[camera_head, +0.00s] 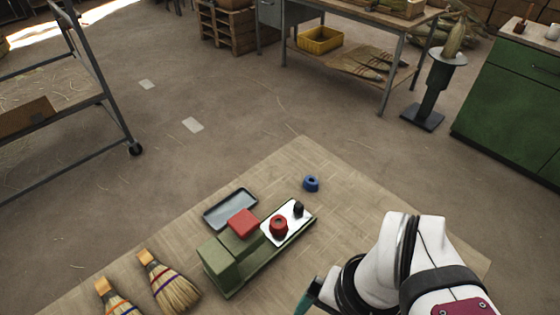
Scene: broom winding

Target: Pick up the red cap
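A red ring-shaped cap (278,225) with a dark centre is on a white plate (271,240) on top of a long green fixture (239,274) on the table. A small black knob (298,209) stands on the same plate, behind and to the right of the cap. A blue ring-shaped cap (311,183) lies on the bare table farther back. My white arm comes in at the lower right, apart from the red cap. A teal and black part at the bottom edge may belong to my gripper; its fingertips cannot be made out.
A red block (243,222) is on the fixture's left side, close to the red cap. A grey tray (230,198) lies behind it. Two brooms (171,288) (117,301) lie at the front left. The table is clear around the blue cap and to the right.

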